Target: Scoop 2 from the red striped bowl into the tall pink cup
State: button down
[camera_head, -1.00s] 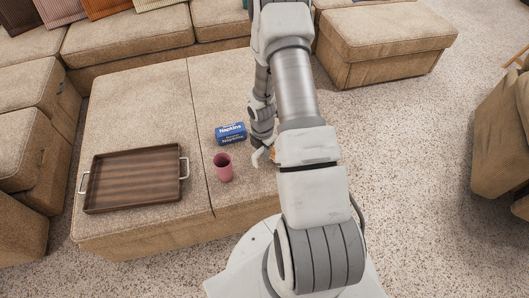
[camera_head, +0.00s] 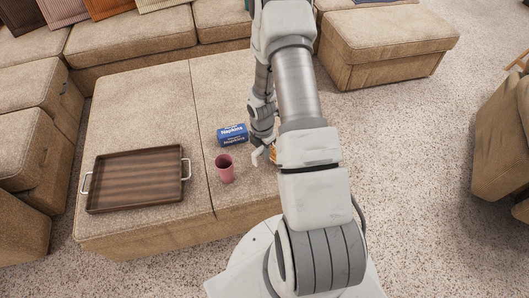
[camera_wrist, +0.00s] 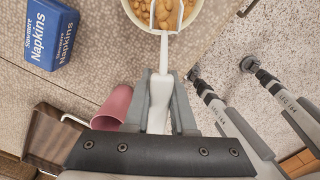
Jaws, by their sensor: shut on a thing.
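In the wrist view my gripper (camera_wrist: 162,82) is shut on the white handle of a scoop (camera_wrist: 160,98). The scoop's head is in a bowl (camera_wrist: 199,5) at the top edge, among round tan pieces, and some pieces lie on it. Only the bowl's pale yellow near side shows; no red stripes can be made out. In the head view my arm hides most of the bowl. The tall pink cup (camera_head: 225,170) stands upright on the beige ottoman, left of my gripper (camera_head: 261,156). It also shows in the wrist view (camera_wrist: 115,104), partly covered by my gripper.
A blue napkin box (camera_head: 232,135) stands behind the cup and also shows in the wrist view (camera_wrist: 48,35). A wooden tray (camera_head: 90,180) with metal handles lies at the left of the ottoman (camera_head: 135,95). Sofa sections surround the back and left.

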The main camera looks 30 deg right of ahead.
jog(key=w+a+r+m, duration=0.3)
jog(key=a+r+m, duration=0.55)
jog(key=r, duration=0.35)
jog(key=w+a+r+m, duration=0.2)
jog(key=a+r+m, duration=0.6)
jog(key=r, duration=0.5)
jog(key=shift+a+f+n+b, duration=0.65)
jog(key=shift+a+f+n, duration=0.7)
jog(key=shift+f+n, duration=3)
jog(key=shift+a+f+n+b, duration=0.6)
jog(key=shift+a+f+n, duration=1.2)
jog(key=shift+f, duration=4.6)
jog(key=d+r+y+b, duration=0.4)
jog(key=d+y+b, duration=0.2)
jog(key=y, duration=0.4)
jog(key=shift+w+d+n+t+b, duration=0.25)
jog(key=shift+d+n+t+b, duration=0.05)
jog(key=shift+d+n, duration=0.15)
